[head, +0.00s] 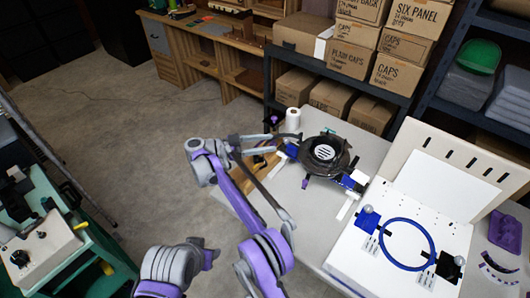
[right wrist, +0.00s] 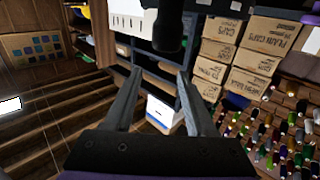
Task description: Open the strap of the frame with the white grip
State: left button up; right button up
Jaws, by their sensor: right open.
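A round black cap frame (head: 323,155) sits on the light table, with blue parts at its left and right. A white block (head: 359,177) shows at its right end; I cannot tell surely whether this is the white grip. The strap is too small to make out. My right gripper (head: 280,142) is just left of the frame, apart from it as far as I can tell. In the right wrist view its two dark fingers (right wrist: 158,85) stand apart with nothing held between them. My left gripper is not in view.
A blue hoop (head: 407,244) lies on a white board at the table's right. A paper roll (head: 293,120) stands near the table's back left edge. Shelves with cardboard boxes (head: 335,48) rise behind. A green cart (head: 85,255) is at the far left; open floor lies between.

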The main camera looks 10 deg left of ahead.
jog(key=shift+r, duration=2.3)
jog(key=shift+w, duration=0.2)
jog(key=c, duration=0.4)
jog(key=w+n+t+b, duration=0.1)
jog(key=t, duration=0.1)
jog(key=w+n+t+y+b, duration=0.2)
jog(key=t, duration=0.1)
jog(key=shift+w+d+f+t, duration=0.2)
jog(key=shift+d+t, duration=0.1)
jog(key=shift+d, duration=0.1)
grip_shut()
jog(key=n+t+y+b, duration=0.6)
jog(key=n+y+b, duration=0.3)
jog(key=n+y, duration=0.85)
send_near(256, 158)
jog(key=w+y, duration=0.1)
jog(key=w, duration=0.1)
jog(key=w+m, duration=0.1)
jog(key=w, duration=0.1)
jog(key=w+f+m+y, duration=0.1)
jog(key=w, duration=0.2)
jog(key=shift+a+m+y, duration=0.15)
jog(key=shift+m+y, duration=0.1)
jog(key=shift+y, duration=0.1)
